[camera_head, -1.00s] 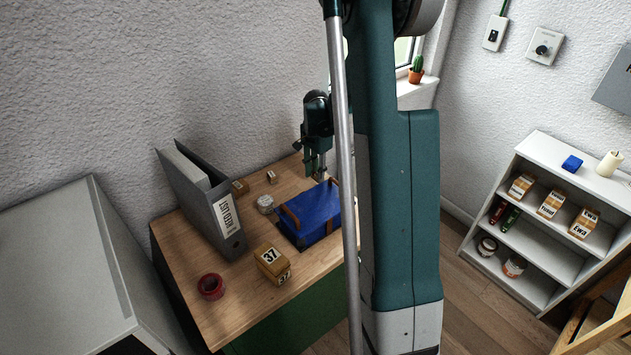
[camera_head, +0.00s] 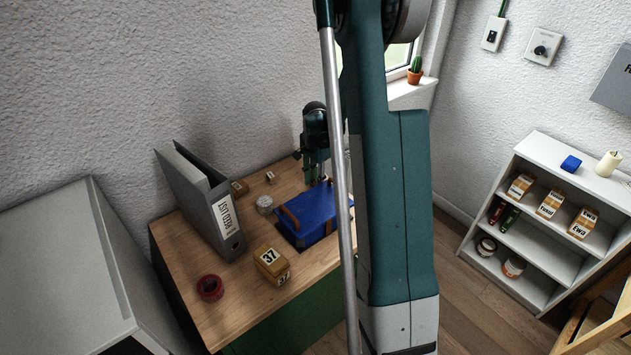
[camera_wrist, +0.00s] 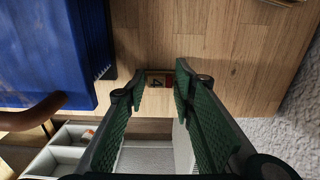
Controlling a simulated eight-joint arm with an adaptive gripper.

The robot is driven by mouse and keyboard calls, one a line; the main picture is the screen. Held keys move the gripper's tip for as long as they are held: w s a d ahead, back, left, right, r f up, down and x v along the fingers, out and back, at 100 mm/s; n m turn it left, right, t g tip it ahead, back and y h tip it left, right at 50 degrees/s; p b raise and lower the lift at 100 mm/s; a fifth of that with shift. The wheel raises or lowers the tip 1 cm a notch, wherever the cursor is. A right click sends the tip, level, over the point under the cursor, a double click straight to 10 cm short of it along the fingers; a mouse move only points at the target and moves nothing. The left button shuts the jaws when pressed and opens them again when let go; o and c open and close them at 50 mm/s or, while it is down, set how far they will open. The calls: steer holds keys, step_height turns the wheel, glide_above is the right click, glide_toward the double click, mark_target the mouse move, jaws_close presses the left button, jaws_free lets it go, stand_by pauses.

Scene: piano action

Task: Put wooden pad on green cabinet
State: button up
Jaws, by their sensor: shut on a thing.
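My gripper (camera_wrist: 160,84) points down in the wrist view, and its two green fingers stand either side of a small brown block marked 4 (camera_wrist: 157,81), by the tabletop's edge. I take this block to be the wooden pad, though its shape is mostly hidden. In the head view my gripper (camera_head: 318,182) is low behind the blue box, and the block cannot be made out there. The green cabinet (camera_head: 285,331) shows a dark green front under a wooden top (camera_head: 225,305).
On the wooden top are a blue box with brown handles (camera_head: 317,222), a grey binder (camera_head: 205,205), a block marked 37 (camera_head: 270,264), red tape (camera_head: 210,287) and a small jar (camera_head: 265,204). A white shelf (camera_head: 535,240) stands at right. The top's front left is partly clear.

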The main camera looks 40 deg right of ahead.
mark_target(315, 182)
steer(key=shift+f, duration=0.2)
steer(key=o, duration=0.7)
steer(key=shift+r, duration=0.25)
steer(key=shift+r, duration=5.95)
